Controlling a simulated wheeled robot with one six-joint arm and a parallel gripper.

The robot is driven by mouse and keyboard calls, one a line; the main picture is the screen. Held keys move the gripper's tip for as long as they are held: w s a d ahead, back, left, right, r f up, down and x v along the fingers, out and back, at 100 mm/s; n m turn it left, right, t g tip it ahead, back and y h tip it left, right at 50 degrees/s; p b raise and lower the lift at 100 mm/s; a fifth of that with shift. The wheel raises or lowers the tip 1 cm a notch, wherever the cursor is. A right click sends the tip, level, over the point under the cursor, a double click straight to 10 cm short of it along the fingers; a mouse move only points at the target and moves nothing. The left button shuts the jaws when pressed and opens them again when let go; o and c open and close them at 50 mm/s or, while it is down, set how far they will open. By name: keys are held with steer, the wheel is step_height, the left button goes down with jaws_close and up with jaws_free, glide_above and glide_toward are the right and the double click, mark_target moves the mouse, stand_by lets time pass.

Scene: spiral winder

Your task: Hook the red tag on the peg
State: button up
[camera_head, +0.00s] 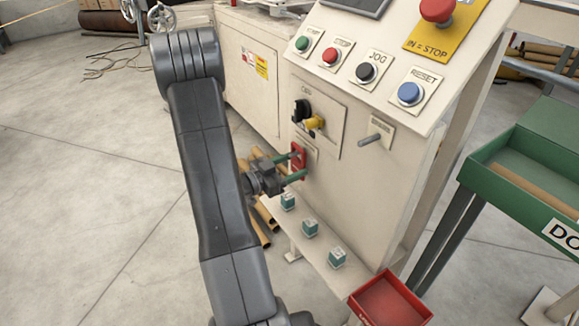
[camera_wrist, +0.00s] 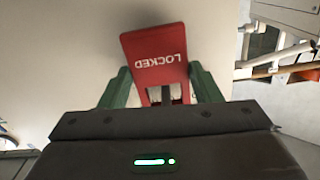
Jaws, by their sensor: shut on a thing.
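The red tag (camera_head: 299,156) is between the green fingers of my gripper (camera_head: 296,167), in front of the pale control panel. In the wrist view the tag (camera_wrist: 155,55) reads "LOCKED" upside down, and the fingers (camera_wrist: 165,90) are shut on its lower part from both sides. A grey peg (camera_head: 370,140) sticks out of a small plate on the panel, to the right of the tag and a little higher. The tag is apart from the peg. The peg does not show in the wrist view.
A black rotary switch (camera_head: 302,111) with a yellow padlock (camera_head: 315,122) sits above the tag. Several push buttons line the sloped top. Small teal blocks (camera_head: 310,228) stand on a ledge below, beside a red tray (camera_head: 391,301). A green bin (camera_head: 520,170) stands right.

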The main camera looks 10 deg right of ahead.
stand_by(0.4)
steer(key=o, duration=1.1)
steer(key=shift+c, duration=0.2)
steer(key=p+v, duration=0.2)
steer(key=v, duration=1.1)
steer(key=shift+a+p, duration=0.4)
steer(key=shift+s, duration=0.1)
